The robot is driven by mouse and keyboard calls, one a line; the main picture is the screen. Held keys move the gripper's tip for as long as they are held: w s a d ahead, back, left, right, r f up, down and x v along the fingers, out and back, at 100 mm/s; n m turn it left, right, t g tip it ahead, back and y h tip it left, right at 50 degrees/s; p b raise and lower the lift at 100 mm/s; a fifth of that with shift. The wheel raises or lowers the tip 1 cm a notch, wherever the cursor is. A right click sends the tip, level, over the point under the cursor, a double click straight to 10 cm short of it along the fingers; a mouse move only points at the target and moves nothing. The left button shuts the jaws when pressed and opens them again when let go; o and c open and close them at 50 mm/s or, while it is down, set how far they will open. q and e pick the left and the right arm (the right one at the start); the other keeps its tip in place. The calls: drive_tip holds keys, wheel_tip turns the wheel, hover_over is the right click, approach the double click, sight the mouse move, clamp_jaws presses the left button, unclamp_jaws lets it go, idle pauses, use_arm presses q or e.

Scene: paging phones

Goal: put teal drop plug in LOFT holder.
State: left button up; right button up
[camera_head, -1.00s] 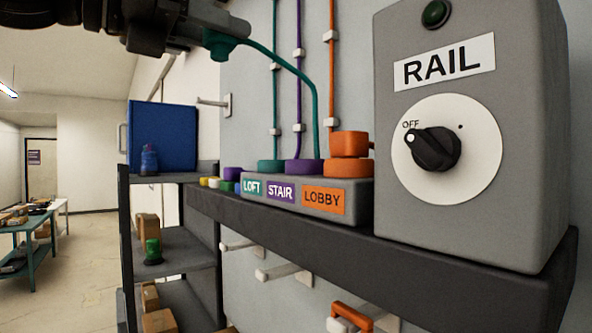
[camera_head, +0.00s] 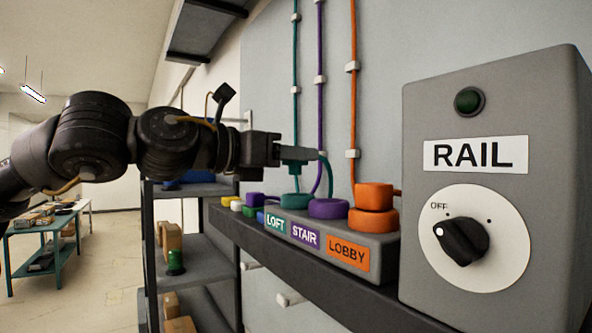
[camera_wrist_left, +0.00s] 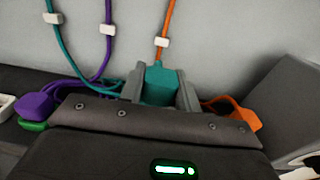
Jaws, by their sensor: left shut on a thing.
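The teal drop plug (camera_head: 296,154) is gripped by my left gripper (camera_head: 284,155), which comes in from the left. In the left wrist view the plug (camera_wrist_left: 160,83) shows between the two fingers (camera_wrist_left: 160,92). In the head view it is held just above the teal LOFT holder (camera_head: 295,201), with a small gap between them. A teal cord runs from the plug's right end downward. The LOFT label (camera_head: 276,225) is on the front of the grey block. The LOFT holder's opening is not clearly visible. My right gripper is not in view.
The purple STAIR holder (camera_head: 328,209) looks empty. An orange plug (camera_head: 374,193) sits on the orange LOBBY holder (camera_head: 373,222). A purple plug (camera_head: 255,199) lies left of the block among small coloured pieces. The grey RAIL box (camera_head: 500,120) stands at right. Cords run up the wall behind.

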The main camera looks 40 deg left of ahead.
use_arm(q)
drive_tip(key=shift+w, duration=0.1)
drive_tip(key=shift+w+f, duration=0.2)
drive_tip(key=f, duration=0.1)
drive_tip(key=f+p, duration=0.1)
drive_tip(key=f, duration=0.1)
drive_tip(key=shift+w+f, duration=0.1)
drive_tip(key=shift+w, duration=0.2)
drive_tip(key=shift+a+f, duration=0.2)
drive_tip(key=shift+f, duration=0.1)
drive_tip(key=shift+s, duration=0.1)
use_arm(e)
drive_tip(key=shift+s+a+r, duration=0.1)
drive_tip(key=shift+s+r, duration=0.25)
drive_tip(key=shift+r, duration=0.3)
use_arm(q)
drive_tip(key=shift+d, duration=0.1)
drive_tip(key=shift+d+f, duration=0.1)
drive_tip(key=shift+f, duration=0.1)
drive_tip(key=o, duration=1)
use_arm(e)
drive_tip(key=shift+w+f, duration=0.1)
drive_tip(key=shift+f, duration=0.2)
